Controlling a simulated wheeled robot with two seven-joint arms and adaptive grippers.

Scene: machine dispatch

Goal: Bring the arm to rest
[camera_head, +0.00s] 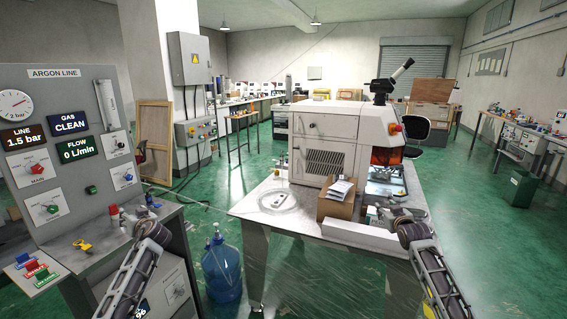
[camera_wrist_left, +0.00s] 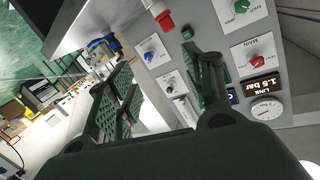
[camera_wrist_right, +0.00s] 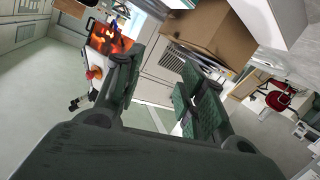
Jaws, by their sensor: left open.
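My left arm (camera_head: 137,272) reaches in from the bottom left, and its gripper (camera_head: 146,214) is in front of the argon panel (camera_head: 62,130), above its ledge. In the left wrist view the left gripper (camera_wrist_left: 160,85) is open, with nothing between its fingers and the panel's knobs behind them. My right arm (camera_head: 440,285) reaches in from the bottom right. Its gripper (camera_head: 392,212) is over the near right part of the workbench. In the right wrist view the right gripper (camera_wrist_right: 160,80) has its fingers apart and empty. Whether either touches anything is unclear.
The workbench (camera_head: 258,203) carries a white machine (camera_head: 325,140), a cardboard box (camera_head: 336,202) and a long white box (camera_head: 362,235). A blue water jug (camera_head: 221,268) stands on the floor between.

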